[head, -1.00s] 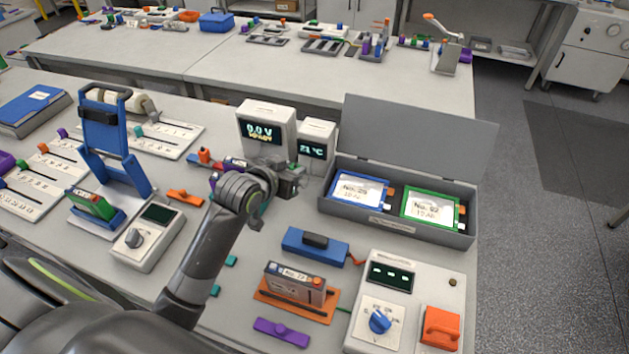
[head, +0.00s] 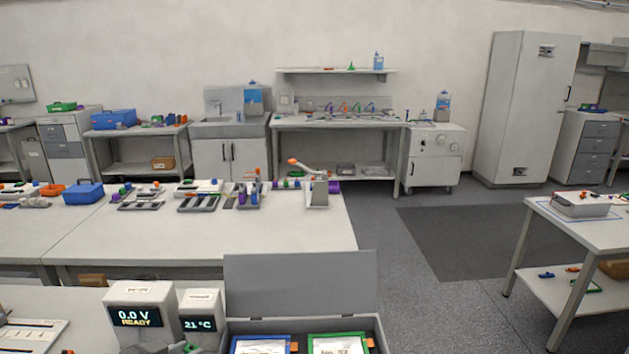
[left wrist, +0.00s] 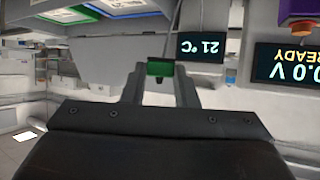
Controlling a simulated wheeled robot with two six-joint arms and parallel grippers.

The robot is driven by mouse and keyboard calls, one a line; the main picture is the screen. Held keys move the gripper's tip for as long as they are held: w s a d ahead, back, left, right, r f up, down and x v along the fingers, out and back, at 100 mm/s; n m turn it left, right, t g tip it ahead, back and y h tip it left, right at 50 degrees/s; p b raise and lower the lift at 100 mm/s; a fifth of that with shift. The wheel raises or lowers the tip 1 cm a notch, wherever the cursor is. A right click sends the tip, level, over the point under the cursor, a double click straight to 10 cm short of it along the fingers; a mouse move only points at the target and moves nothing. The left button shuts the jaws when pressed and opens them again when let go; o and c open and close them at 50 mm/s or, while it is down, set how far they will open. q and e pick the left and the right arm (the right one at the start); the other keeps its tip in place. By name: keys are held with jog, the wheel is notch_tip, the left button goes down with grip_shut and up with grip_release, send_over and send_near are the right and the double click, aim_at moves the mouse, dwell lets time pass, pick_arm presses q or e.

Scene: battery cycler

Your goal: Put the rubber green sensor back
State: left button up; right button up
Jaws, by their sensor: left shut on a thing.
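In the left wrist view, my left gripper (left wrist: 160,84) is shut on the rubber green sensor (left wrist: 160,68). Only a small green end of the sensor shows between the fingertips. The small box with the 21 °C display (left wrist: 201,47) is just beyond the fingers in that upside-down view. The same temperature box stands in the head view (head: 202,311). A small grey and green bit shows at the bottom edge there, and I cannot tell if it is the gripper. My right gripper is in neither view.
A box reading 0.0 V READY (head: 143,311) stands left of the temperature box. An open grey case (head: 301,284), lid up, holds blue-framed and green-framed pouches. Behind is a second table (head: 220,237) with racks and small parts. Dark floor is free at right.

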pick_arm(q)
jog(key=s+d+r+m+g+h, duration=0.2)
jog(key=s+m, duration=0.1)
jog(key=s, duration=0.2)
jog(key=s+d+r+m+g+h, duration=0.1)
jog(key=s+d+m+g+h, duration=0.1)
jog(key=s, duration=0.3)
jog(key=shift+s+d+r+m+h+b, duration=0.15)
jog(key=shift+d+r+m+h+b, duration=0.25)
jog(key=shift+m+h, duration=0.35)
jog(key=shift+d, duration=0.1)
